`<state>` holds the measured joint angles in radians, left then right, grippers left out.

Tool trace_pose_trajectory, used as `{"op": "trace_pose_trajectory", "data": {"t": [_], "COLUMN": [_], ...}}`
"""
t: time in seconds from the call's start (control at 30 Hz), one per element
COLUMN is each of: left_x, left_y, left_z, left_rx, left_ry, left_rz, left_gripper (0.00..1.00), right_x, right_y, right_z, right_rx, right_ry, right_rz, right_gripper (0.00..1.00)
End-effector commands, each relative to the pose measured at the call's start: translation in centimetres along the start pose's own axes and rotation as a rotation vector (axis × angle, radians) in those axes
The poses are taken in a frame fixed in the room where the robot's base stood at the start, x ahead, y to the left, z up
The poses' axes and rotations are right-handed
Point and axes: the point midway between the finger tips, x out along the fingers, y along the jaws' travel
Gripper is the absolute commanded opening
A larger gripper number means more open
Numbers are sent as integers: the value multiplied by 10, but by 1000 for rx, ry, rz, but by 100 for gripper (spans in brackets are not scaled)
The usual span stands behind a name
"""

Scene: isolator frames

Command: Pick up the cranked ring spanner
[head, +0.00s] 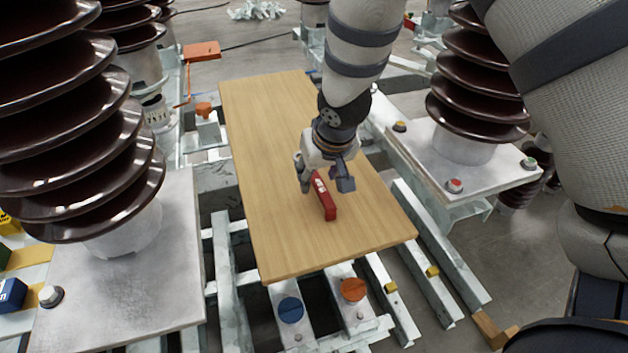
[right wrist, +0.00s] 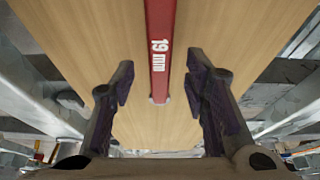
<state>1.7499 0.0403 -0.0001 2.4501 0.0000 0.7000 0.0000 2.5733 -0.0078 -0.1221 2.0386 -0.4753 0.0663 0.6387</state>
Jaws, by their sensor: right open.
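A red bar marked "19 mm" (head: 328,204) lies on the wooden board; it is the only thing here that could be the cranked ring spanner, and I cannot make out a ring on it. In the right wrist view the red bar (right wrist: 160,50) runs from the top edge down to its near end. My right gripper (head: 324,181) is open over the bar, with one finger on each side. In the right wrist view both fingers of the right gripper (right wrist: 160,82) stand apart from the bar, with board showing between. My left gripper is not in view.
The wooden board (head: 275,205) rests on a grey steel frame and is otherwise bare. Brown ribbed insulators (head: 70,130) stand at left, and more insulators (head: 470,90) at right. Blue (head: 290,309) and orange (head: 352,290) round caps sit below the board's near edge.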

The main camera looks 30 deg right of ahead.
Motion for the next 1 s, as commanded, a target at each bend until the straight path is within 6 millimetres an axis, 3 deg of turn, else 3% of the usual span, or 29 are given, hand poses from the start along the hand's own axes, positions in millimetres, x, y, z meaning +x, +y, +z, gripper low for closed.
{"op": "trace_pose_trajectory", "data": {"t": [0.03,0.1,0.37,0.53,0.87,1.0], "left_x": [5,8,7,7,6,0], "left_y": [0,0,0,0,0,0], "left_z": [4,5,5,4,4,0], "left_rx": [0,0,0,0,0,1], "left_ry": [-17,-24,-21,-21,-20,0], "left_rz": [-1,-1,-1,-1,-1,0], "left_gripper": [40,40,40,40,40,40], "right_x": [14,22,22,22,21,12], "right_y": [0,0,0,0,0,0], "right_z": [4,2,0,0,0,-2], "right_rx": [-2,-2,0,0,0,1], "right_ry": [-9,-6,1,1,2,6], "right_rz": [2,1,-1,-1,-1,-2], "right_gripper": [42,42,39,1,0,0]}}
